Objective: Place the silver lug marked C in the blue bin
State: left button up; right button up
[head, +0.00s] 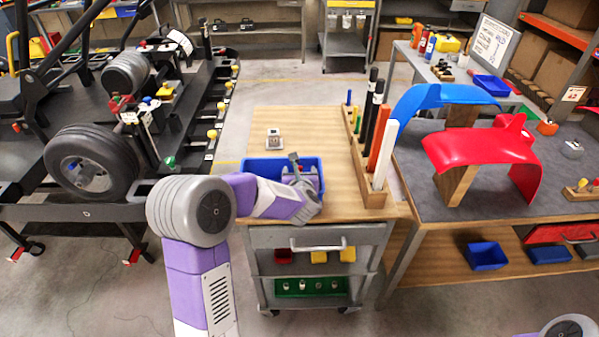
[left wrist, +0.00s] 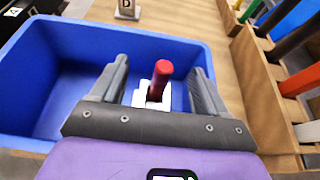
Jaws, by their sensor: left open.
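The blue bin (head: 255,164) sits on the wooden cart top; its wall and floor also show in the left wrist view (left wrist: 75,40). My left gripper (head: 296,163) is over the right part of the bin. In the left wrist view my left gripper (left wrist: 160,80) is open, one finger on each side of a red-topped piece with a pale base (left wrist: 146,97). That piece shows against the bin's inside near its right wall; no mark on it can be read. A silver lug (head: 273,140) stands behind the bin, marked D in the left wrist view (left wrist: 127,9).
A wooden rack (head: 372,198) with upright coloured rods stands along the cart's right edge. The table to the right holds red (head: 470,150) and blue (head: 440,95) curved panels. A kart with a tyre (head: 88,165) is at left. Cart top behind the bin is mostly clear.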

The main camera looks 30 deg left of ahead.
pick_arm(q)
jog(key=v, duration=1.2)
jog(key=shift+r+p, duration=0.25)
jog(key=shift+p, duration=0.2)
